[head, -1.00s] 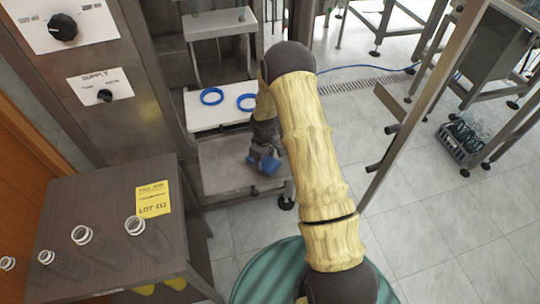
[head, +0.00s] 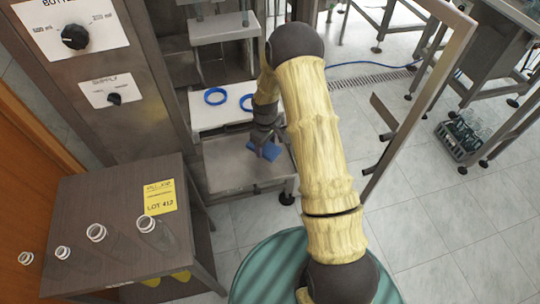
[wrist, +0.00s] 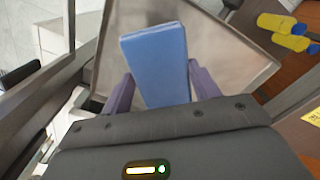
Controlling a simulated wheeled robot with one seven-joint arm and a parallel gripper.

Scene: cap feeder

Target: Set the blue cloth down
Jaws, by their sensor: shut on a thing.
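The blue cloth (head: 270,151) is a folded flat block held in my gripper (head: 261,141), over the right part of a bare metal shelf (head: 228,170). In the wrist view the cloth (wrist: 156,62) sticks out between the two purple fingers of my gripper (wrist: 160,88), with the metal shelf (wrist: 218,48) behind it. My gripper is shut on the cloth. I cannot tell whether the cloth touches the shelf. My arm hides part of the shelf's right side.
A white plate (head: 205,117) with two blue rings (head: 215,96) sits just behind the shelf. A dark table (head: 125,210) with several clear bottles (head: 155,232) and a yellow note (head: 159,197) stands at left. A metal post stands right of my arm.

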